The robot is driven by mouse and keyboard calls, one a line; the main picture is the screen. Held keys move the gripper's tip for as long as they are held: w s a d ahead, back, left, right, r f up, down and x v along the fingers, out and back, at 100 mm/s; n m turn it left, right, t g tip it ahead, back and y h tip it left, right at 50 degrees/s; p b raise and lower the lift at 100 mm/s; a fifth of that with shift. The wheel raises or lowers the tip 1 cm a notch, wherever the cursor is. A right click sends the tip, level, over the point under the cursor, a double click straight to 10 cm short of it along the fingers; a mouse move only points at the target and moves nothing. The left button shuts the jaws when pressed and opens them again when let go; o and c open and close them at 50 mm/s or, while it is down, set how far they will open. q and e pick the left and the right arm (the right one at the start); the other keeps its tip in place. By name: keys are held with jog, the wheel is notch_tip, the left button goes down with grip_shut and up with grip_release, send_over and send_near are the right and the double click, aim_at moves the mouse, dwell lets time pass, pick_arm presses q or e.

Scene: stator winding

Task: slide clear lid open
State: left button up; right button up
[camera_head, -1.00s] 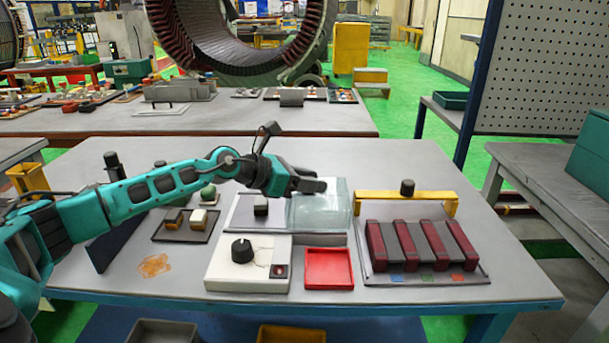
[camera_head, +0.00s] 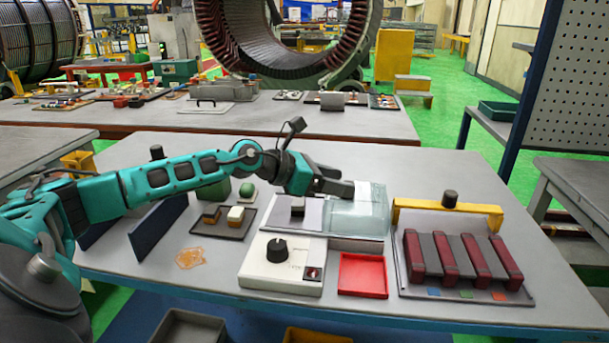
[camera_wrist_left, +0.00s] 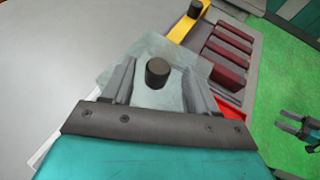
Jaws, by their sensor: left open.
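The clear lid (camera_head: 362,220) is a pale, see-through box-like cover over the right part of a grey tray (camera_head: 273,213). The tray's left part is uncovered, with a small dark-topped block (camera_head: 298,207) in it. My left gripper (camera_head: 337,187) is over the lid's left upper part. In the left wrist view the lid (camera_wrist_left: 150,98) lies below my left gripper (camera_wrist_left: 157,85). Its open fingers stand on either side of a dark round knob (camera_wrist_left: 157,71), with gaps showing. My right gripper (camera_wrist_left: 292,124) shows small at the right edge, its fingers apart.
A white box with a black dial (camera_head: 283,262) and a red tray (camera_head: 363,276) stand in front. A rack of dark red bars (camera_head: 462,258) with a yellow crossbar (camera_head: 447,209) is close on the right. Dark upright plates (camera_head: 158,226) stand at left. The table behind the lid is clear.

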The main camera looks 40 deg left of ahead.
pick_arm(q)
jog(key=b+v, duration=0.4)
jog(key=v, duration=0.5)
jog(key=shift+b, duration=0.35)
pick_arm(e)
jog(key=shift+w+a+f+y, duration=0.15)
jog(key=shift+w+a+f, duration=0.15)
jog(key=shift+a+f, duration=0.2)
jog(key=shift+w+a+f+y, duration=0.15)
jog(key=shift+w+a+f, duration=0.2)
jog(key=shift+a, duration=0.15)
pick_arm(q)
jog(key=shift+s+d, duration=0.1)
pick_arm(e)
jog(key=shift+s, duration=0.2)
